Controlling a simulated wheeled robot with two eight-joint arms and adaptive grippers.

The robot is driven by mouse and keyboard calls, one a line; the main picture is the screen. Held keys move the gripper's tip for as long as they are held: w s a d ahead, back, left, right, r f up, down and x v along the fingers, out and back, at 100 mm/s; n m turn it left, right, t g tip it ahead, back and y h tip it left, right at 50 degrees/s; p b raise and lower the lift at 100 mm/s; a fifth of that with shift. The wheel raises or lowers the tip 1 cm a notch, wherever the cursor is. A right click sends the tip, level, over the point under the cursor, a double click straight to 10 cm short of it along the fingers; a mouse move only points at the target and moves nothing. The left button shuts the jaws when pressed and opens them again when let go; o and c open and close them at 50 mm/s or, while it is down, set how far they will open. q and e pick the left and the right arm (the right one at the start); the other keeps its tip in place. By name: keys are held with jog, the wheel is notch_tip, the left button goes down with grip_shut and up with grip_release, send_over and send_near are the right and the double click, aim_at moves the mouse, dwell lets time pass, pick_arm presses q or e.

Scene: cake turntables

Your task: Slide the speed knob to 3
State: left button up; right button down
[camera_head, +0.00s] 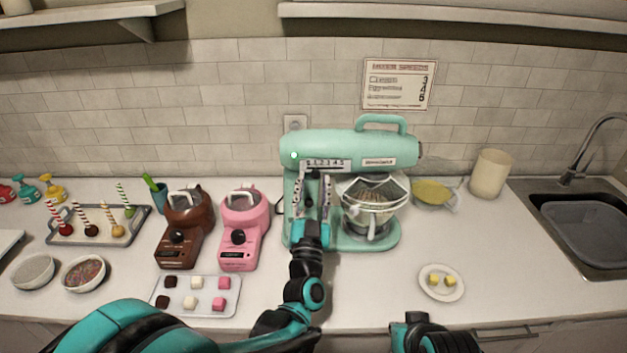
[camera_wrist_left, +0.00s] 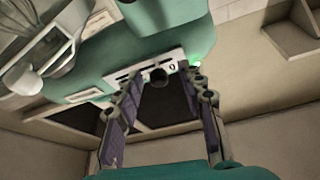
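The mint-green stand mixer (camera_head: 350,145) stands at the back of the counter, its head level above a metal bowl (camera_head: 370,215). A pale numbered speed scale (camera_head: 335,164) runs along the mixer head's side; it also shows in the left wrist view (camera_wrist_left: 135,68). The dark round speed knob (camera_wrist_left: 158,75) is beside the 0 mark in the wrist view. My left gripper (camera_head: 313,182) is just below the scale's left part. In the wrist view its fingers (camera_wrist_left: 160,84) are apart, on either side of the knob, with a gap around it. My right gripper's fingers do not show.
Pink (camera_head: 240,225) and brown (camera_head: 182,225) small machines stand left of the mixer, with a tray of cubes (camera_head: 205,308) in front. A saucer (camera_head: 442,296) with yellow cubes lies right. A sign (camera_head: 398,84) hangs on the wall. The counter before the mixer is mostly clear.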

pick_arm(q)
jog(key=d+v, duration=0.1)
jog(key=v, duration=0.9)
jog(key=shift+s+a, duration=0.25)
jog(key=shift+a, duration=0.2)
jog(key=shift+w, duration=0.1)
jog(key=s+a+f+n+g+y, duration=0.2)
jog(key=s+a+f+n+g, duration=0.1)
jog(key=s+a+f+g, duration=1)
jog(key=s+a+g, duration=0.2)
jog(key=s+a, duration=0.1)
jog(key=a, duration=0.1)
jog(key=shift+s+a+f, duration=0.3)
jog(key=shift+f, duration=0.05)
dwell(1.9)
